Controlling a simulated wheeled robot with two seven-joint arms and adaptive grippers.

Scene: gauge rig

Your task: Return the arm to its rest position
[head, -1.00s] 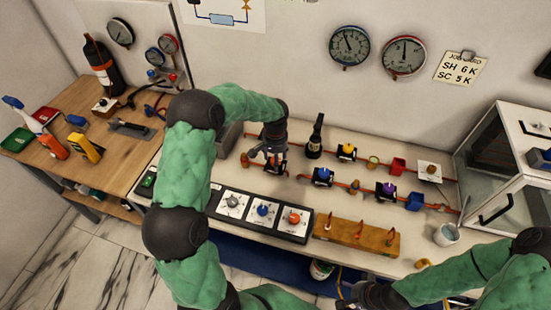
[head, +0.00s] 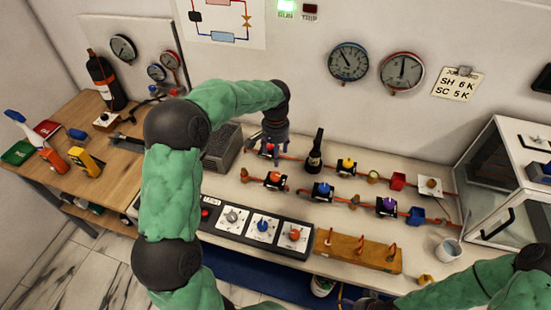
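My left arm reaches over the bench from the left. My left gripper (head: 274,147) points down at the back pipe row, close above or at a red-knobbed valve (head: 267,151) that it partly hides. I cannot tell whether it touches the valve or how far its fingers are spread. An orange-knobbed valve (head: 275,179) stands clear in the front row. My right arm lies low at the bottom right. My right gripper (head: 368,302) is at the bottom edge, mostly cut off, its fingers unclear.
A dial panel (head: 257,228) and a wooden block (head: 358,252) with upright red-tipped fittings line the bench front. A glass-sided cabinet (head: 505,180) stands at right, a grey ribbed box (head: 222,147) at left.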

